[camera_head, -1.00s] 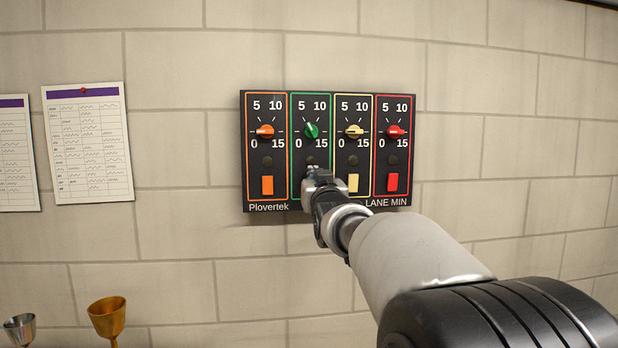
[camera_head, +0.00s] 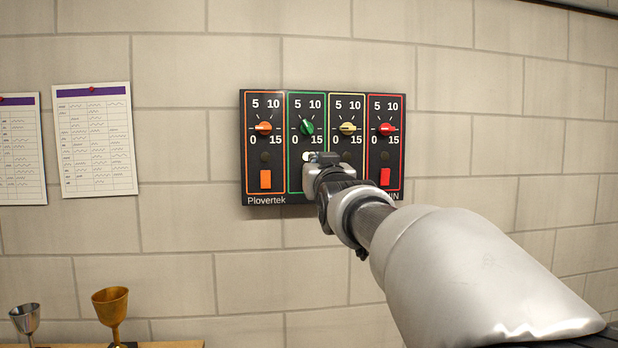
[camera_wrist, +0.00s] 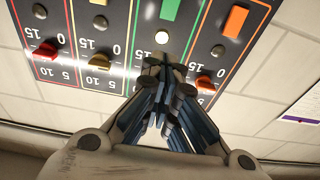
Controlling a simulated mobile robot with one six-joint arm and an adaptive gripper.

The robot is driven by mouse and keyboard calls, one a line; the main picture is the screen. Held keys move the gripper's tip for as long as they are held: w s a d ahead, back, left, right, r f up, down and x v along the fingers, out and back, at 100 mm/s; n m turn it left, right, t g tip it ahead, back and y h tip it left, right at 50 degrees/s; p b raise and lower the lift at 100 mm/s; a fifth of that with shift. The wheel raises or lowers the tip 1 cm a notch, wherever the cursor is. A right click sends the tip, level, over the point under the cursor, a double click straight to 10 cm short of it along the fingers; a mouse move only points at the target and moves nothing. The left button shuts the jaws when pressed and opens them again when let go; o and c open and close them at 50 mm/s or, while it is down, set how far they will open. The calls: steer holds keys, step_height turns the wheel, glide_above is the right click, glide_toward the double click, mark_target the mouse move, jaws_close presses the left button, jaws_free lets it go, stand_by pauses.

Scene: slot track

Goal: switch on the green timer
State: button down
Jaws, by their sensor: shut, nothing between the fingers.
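The green timer (camera_head: 307,105) is the second column from the left on a black wall panel. Its green knob (camera_head: 307,127) points up and left. The round lamp (camera_head: 307,156) below the knob glows whitish. In the upside-down wrist view the lit lamp (camera_wrist: 162,37) and the green rocker switch (camera_wrist: 170,9) show clear of the fingers. My gripper (camera_head: 322,158) is shut and empty, in front of the lower part of the green and yellow columns. In the wrist view the fingertips (camera_wrist: 163,62) hide the green knob. I cannot tell whether they touch the panel.
Orange (camera_head: 265,105), yellow (camera_head: 347,105) and red (camera_head: 386,105) timer columns flank the green one; their lamps are dark. Paper sheets (camera_head: 95,140) hang at left. A gold cup (camera_head: 110,305) and a silver cup (camera_head: 25,318) stand low at left. The wall around the panel is clear.

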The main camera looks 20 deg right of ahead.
steer(key=s+a+f+n+g+y+b, duration=0.1)
steer(key=s+a+f+g+b, duration=0.3)
steer(key=f, duration=1.7)
steer(key=s+a+f+n+g+y+b, duration=0.1)
steer(key=s+a+f+g+b, duration=0.4)
steer(key=s+f+b, duration=0.6)
steer(key=s+a+f+n+g+y+b, duration=0.1)
steer(key=s+a+f+g+y+b, duration=0.2)
steer(key=s+f, duration=1.9)
steer(key=a+f+g+b, duration=0.1)
steer(key=a+f+b, duration=0.1)
steer(key=f, duration=0.3)
steer(key=a+f+g+b, duration=0.1)
steer(key=a+f+b, duration=0.2)
steer(key=f, duration=0.1)
steer(key=shift+s+f+b, duration=0.35)
steer(key=shift+f, duration=0.05)
